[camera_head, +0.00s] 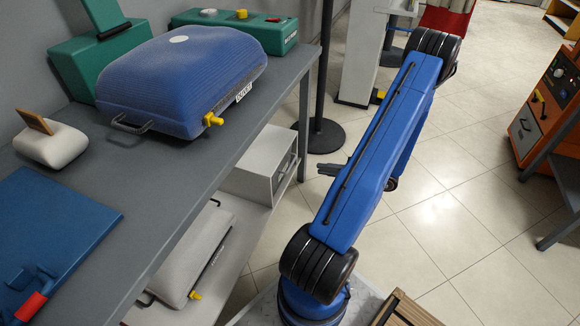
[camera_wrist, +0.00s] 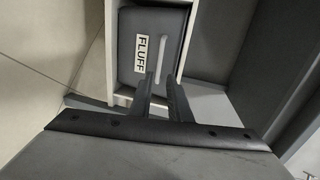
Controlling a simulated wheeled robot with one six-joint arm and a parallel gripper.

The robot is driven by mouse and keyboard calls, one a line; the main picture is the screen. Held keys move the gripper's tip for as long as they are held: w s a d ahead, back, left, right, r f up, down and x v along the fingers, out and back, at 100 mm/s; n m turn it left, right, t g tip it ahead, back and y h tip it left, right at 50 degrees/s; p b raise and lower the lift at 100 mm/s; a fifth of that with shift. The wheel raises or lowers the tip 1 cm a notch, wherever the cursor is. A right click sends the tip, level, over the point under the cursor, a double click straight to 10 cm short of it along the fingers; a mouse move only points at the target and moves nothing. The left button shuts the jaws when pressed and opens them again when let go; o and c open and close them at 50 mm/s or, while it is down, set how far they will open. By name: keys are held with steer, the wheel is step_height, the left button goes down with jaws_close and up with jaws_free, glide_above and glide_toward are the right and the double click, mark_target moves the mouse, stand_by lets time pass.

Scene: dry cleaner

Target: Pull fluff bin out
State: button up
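The fluff bin (camera_wrist: 128,72) is a grey drawer with a white "FLUFF" label and a pale bar handle (camera_wrist: 161,54). It sits inside a white housing (camera_wrist: 112,30). In the head view, the housing (camera_head: 252,172) stands on the lower shelf, with the grey bin front (camera_head: 283,178) facing the aisle. My gripper (camera_wrist: 163,88) points at the bin front, its two dark fingers apart with nothing between them. The handle lies just beyond the fingertips, apart from them as far as I can tell. In the head view my gripper (camera_head: 327,169) shows partly behind my blue arm.
The grey table (camera_head: 190,160) overhangs the lower shelf (camera_head: 245,225). A grey padded form (camera_head: 195,250) lies on that shelf, nearer than the housing. A black stand base (camera_head: 325,137) is on the floor behind. Tiled floor (camera_head: 480,225) is clear to the right.

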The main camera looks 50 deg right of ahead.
mark_target(291, 165)
steer(key=x, duration=1.5)
steer(key=shift+w+a, duration=0.15)
jaws_close()
